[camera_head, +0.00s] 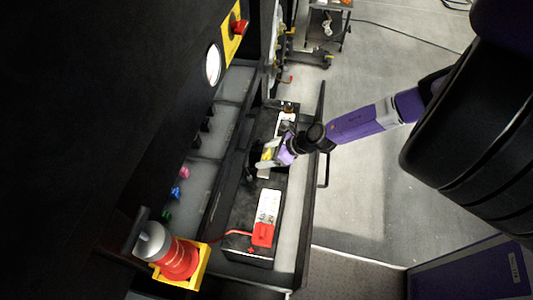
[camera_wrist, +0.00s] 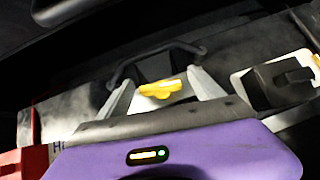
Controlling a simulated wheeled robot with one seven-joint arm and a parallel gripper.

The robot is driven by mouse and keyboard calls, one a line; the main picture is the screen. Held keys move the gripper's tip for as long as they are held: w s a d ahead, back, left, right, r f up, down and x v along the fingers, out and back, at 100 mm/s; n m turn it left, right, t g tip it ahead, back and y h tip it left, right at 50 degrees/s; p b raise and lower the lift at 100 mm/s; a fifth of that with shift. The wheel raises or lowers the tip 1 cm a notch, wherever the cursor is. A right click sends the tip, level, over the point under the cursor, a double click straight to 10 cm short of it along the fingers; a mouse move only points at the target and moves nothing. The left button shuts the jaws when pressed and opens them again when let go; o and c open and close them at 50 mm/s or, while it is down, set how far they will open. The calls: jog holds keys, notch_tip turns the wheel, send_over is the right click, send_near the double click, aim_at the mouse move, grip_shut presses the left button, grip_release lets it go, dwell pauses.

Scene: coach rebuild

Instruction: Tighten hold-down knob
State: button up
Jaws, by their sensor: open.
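A yellow hold-down knob (camera_wrist: 160,89) shows in the wrist view between the two pale fingers of my gripper (camera_wrist: 163,95). The fingers are open, one on each side of the knob, with a small gap visible at both sides. In the head view the knob (camera_head: 266,154) is small and partly hidden by my gripper (camera_head: 268,160), which reaches in from the right over the middle of the black battery (camera_head: 241,208). A dark bar (camera_wrist: 150,57) lies behind the knob in the wrist view.
The battery sits in an open dark tray (camera_head: 303,245). A red terminal cover (camera_head: 263,234) with a red cable is at its near end. A cart (camera_head: 328,25) stands at the back; the floor on the right is clear.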

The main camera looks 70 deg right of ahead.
jog(key=c, duration=1.4)
jog(key=m+h, duration=0.2)
jog(key=m, duration=0.1)
jog(key=shift+w+a, duration=0.1)
jog(key=m+g+h, duration=0.2)
jog(key=m+h, duration=0.1)
jog(key=m, duration=0.1)
jog(key=shift+f+m, duration=0.1)
jog(key=shift+m, duration=0.2)
jog(key=m+g+h, duration=0.2)
jog(key=m, duration=0.1)
jog(key=shift+m, duration=0.3)
jog(key=shift+m+g+h, duration=0.5)
jog(key=shift+m+g, duration=0.7)
jog(key=shift+m, duration=0.1)
